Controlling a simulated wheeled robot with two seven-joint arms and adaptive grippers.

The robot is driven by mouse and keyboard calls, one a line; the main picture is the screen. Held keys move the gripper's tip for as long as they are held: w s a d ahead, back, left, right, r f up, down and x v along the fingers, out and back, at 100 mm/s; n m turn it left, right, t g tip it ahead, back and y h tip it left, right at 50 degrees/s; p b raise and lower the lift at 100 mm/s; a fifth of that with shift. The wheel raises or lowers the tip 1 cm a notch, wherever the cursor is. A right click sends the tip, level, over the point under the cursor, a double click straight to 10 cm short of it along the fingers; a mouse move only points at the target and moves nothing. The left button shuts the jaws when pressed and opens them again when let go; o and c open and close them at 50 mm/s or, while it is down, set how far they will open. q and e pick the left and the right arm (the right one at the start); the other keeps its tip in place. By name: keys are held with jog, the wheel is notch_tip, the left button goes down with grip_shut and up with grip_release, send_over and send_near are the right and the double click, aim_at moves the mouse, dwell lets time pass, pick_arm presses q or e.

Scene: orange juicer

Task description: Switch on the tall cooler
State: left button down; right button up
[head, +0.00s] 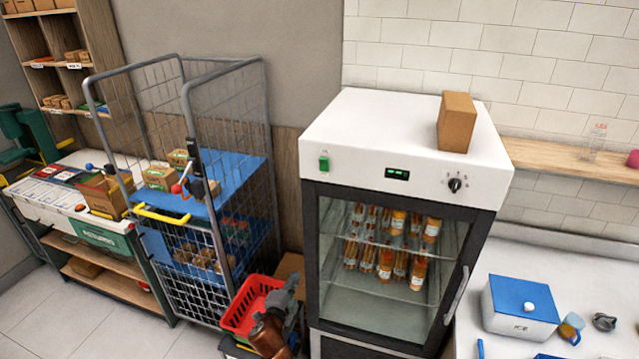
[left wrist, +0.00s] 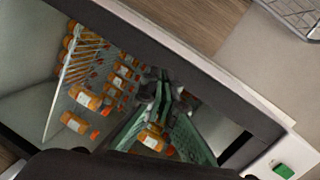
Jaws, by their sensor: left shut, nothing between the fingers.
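The tall cooler (head: 405,130) has a white top and a dark-framed glass door with orange bottles behind it. Its front panel carries a green switch (head: 323,162), a small display (head: 397,174) with green marks, and a black knob (head: 455,185). The green switch also shows at the lower right of the left wrist view (left wrist: 283,171). My left gripper (head: 292,284) is low at the cooler's left front, below and left of the switch. In the left wrist view its fingers (left wrist: 163,90) are shut and empty against the glass door behind them. My right gripper is not in view.
A wire roll cage (head: 190,170) with blue shelves stands left of the cooler. A red basket (head: 250,305) is beside my left gripper. A cardboard box (head: 456,121) sits on the cooler. A blue-lidded ice box (head: 520,305) stands on the right counter.

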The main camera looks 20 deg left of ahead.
aim_at(324, 161)
pick_arm(q)
jog(key=s+d+r+m+t+p, duration=0.1)
jog(key=d+r, duration=0.1)
jog(key=r, duration=0.9)
jog(key=s+d+r+m+t+h+p, duration=0.1)
jog(key=d+r+t, duration=0.1)
jog(key=r, duration=1)
jog(key=s+d+r+m+t+p, duration=0.1)
jog(key=s+d+r+t+p, duration=0.1)
jog(key=r, duration=1)
jog(key=shift+m, duration=0.4)
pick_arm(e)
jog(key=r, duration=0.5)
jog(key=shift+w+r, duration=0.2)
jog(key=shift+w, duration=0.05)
pick_arm(q)
jog(key=p+x, duration=0.1)
jog(key=x, duration=0.6)
jog(key=p+x, duration=0.2)
jog(key=x, duration=0.5)
jog(key=shift+d+r, duration=0.15)
jog(key=shift+r, duration=0.1)
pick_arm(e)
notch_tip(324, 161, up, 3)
